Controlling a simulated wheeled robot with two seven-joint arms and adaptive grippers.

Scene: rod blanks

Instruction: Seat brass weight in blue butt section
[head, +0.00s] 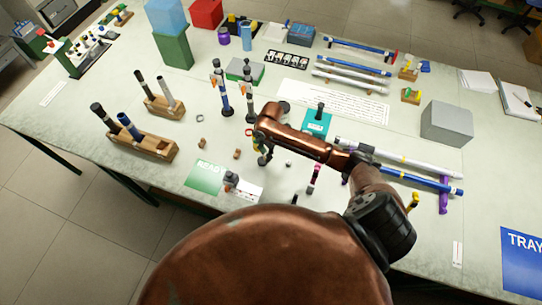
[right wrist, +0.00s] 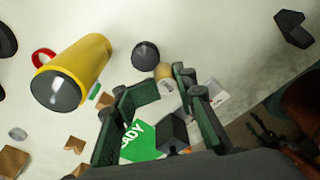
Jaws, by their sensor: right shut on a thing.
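My right gripper (head: 265,154) reaches in over the middle of the bench, its fingers pointing down. In the right wrist view its green fingers (right wrist: 163,98) are close together, with a small tan-gold cylinder, the brass weight (right wrist: 163,71), at their tips. The weight is hidden in the head view. A blue tube (head: 225,103) stands upright just left of the gripper under a grey and orange top; another blue tube (head: 127,125) leans in a wooden rack. I cannot tell which is the blue butt section. My left gripper is not in view.
Wooden racks (head: 158,149) stand at the left. A green READY card (head: 205,177) lies at the front edge. Long blue and white rods (head: 415,178) rest on supports at the right. A teal block (head: 316,124) and small loose parts are near the gripper.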

